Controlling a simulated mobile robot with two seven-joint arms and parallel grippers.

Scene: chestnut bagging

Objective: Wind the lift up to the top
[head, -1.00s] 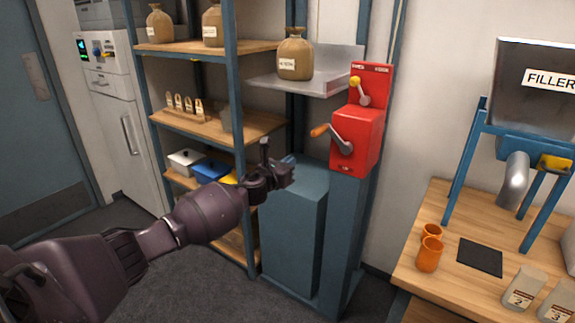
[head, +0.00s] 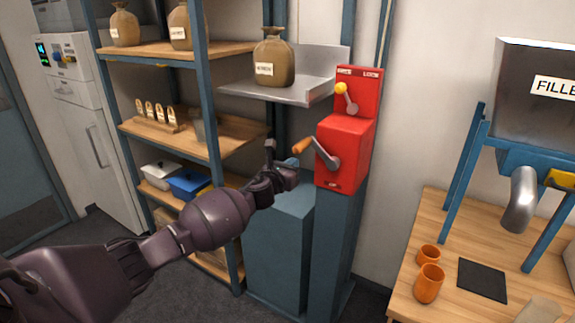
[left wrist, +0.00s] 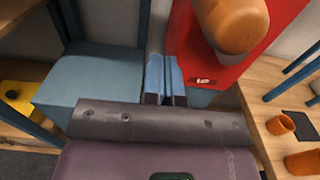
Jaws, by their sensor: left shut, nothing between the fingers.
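The lift is a blue post with a red winch box (head: 345,150) and a grey platform (head: 312,88) that carries a labelled brown sack (head: 273,58). The winch's crank handle has an orange grip (head: 301,145) pointing up and left. A smaller lever with a yellow knob (head: 341,88) sits above on the red panel. My left gripper (head: 293,172) is shut and empty, just below and left of the orange grip, apart from it. In the left wrist view the blue fingertips (left wrist: 164,78) are together, and the orange grip (left wrist: 232,25) looms near them. My right gripper is not in view.
A shelf rack (head: 212,130) with sacks and bins stands left of the lift. A blue block (head: 280,235) stands below my gripper. A wooden table (head: 420,270) with orange cups (head: 429,283) and the filler (head: 540,90) is at right.

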